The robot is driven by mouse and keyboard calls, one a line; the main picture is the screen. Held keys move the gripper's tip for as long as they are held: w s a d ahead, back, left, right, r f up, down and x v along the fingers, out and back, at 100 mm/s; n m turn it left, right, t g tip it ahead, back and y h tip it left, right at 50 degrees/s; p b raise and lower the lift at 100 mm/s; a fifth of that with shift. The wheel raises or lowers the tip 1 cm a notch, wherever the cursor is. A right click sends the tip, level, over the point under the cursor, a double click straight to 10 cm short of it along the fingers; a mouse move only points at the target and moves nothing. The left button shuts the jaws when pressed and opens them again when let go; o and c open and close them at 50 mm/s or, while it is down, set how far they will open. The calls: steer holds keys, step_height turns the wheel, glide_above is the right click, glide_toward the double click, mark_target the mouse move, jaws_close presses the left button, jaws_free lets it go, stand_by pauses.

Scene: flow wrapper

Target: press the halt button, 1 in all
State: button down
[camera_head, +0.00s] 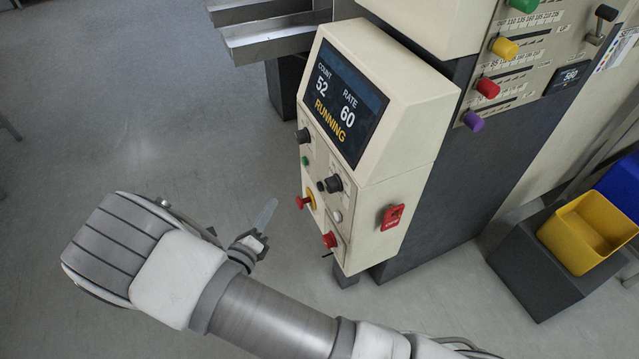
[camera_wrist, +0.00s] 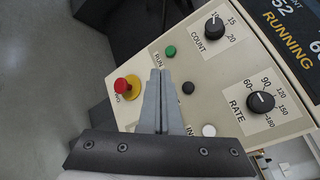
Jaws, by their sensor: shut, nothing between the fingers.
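The control panel (camera_head: 318,170) of the cream console carries several buttons. No label reading HALT is legible. A red mushroom button on a yellow base (camera_wrist: 127,88) is left of my fingers in the wrist view; it also shows in the head view (camera_head: 303,202). A green button (camera_wrist: 170,51) labelled RUN, a black button (camera_wrist: 188,88) and a white button (camera_wrist: 209,130) are around the fingertips. Another red button (camera_head: 329,240) is lower on the panel. My gripper (camera_head: 268,212) is shut and empty, apparently apart from the panel; the wrist view shows its fingers (camera_wrist: 160,78) hiding some panel face.
The display (camera_head: 343,103) reads RUNNING, count 52, rate 60. COUNT (camera_wrist: 214,28) and RATE (camera_wrist: 260,102) knobs project from the panel. A red switch (camera_head: 391,215) is on the console's side. A yellow bin (camera_head: 585,230) stands right. Open floor lies left.

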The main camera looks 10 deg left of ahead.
mark_target(320, 187)
steer(key=w+d, duration=0.4)
steer(key=d, duration=0.3)
steer(key=shift+w+d, duration=0.3)
steer(key=shift+d, duration=0.1)
stand_by(2.1)
steer(key=shift+w+d+p, duration=0.2)
steer(key=shift+d+p, duration=0.05)
steer(key=shift+p, duration=0.05)
steer(key=shift+w+d, duration=0.2)
steer(key=shift+d, duration=0.15)
stand_by(0.6)
steer(key=shift+a, duration=0.1)
steer(key=shift+s+a, duration=0.45)
steer(key=shift+a, duration=0.2)
